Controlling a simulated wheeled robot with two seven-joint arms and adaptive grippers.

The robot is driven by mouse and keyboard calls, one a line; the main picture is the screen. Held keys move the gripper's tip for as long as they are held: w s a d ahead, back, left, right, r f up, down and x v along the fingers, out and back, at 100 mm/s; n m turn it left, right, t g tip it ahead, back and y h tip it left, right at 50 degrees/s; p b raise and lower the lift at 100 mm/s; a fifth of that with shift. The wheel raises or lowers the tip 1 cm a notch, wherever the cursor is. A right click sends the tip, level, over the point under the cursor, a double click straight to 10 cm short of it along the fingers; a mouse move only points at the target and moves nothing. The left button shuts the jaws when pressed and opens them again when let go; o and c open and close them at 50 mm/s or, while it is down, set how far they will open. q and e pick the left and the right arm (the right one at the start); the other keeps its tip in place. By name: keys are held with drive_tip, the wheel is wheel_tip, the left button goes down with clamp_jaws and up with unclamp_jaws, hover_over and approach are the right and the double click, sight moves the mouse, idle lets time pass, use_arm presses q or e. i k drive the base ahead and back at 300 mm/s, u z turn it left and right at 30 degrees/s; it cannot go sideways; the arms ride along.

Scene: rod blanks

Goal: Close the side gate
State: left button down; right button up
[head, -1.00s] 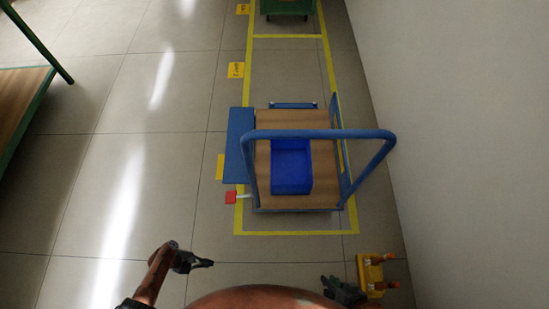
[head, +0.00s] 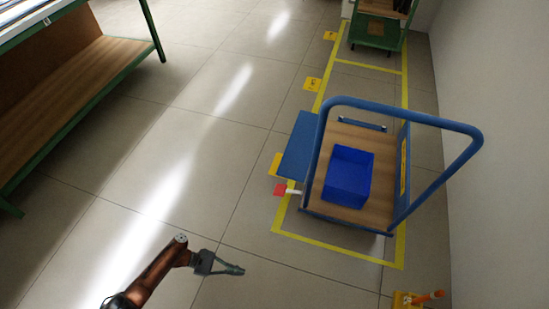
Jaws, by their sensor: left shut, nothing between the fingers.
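A cart with a blue push handle (head: 402,112) and a wooden deck (head: 320,196) stands inside a yellow floor outline at right. A flat blue side gate (head: 299,146) sticks out from the cart's left side, folded outward and down. A red tab (head: 281,190) on a pale lever (head: 294,192) is at the near left corner of the cart. My left gripper (head: 240,270) is shut and empty, over the floor, apart from the cart and to the lower left of the red tab. My right gripper is not in view.
A blue bin (head: 347,175) rests on the deck. A green cart (head: 376,30) stands behind. A green-framed bench (head: 72,95) is at left, a white wall (head: 498,150) at right. A yellow block with orange pegs (head: 408,300) is at bottom right. Floor left of the cart is clear.

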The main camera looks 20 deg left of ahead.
sight(296, 160)
drive_tip(key=u, duration=0.65)
drive_tip(key=i, duration=0.65)
drive_tip(key=u, duration=0.7)
drive_tip(key=i, duration=0.8)
drive_tip(key=z, duration=0.8)
drive_tip(key=i, duration=0.8)
drive_tip(key=z, duration=0.9)
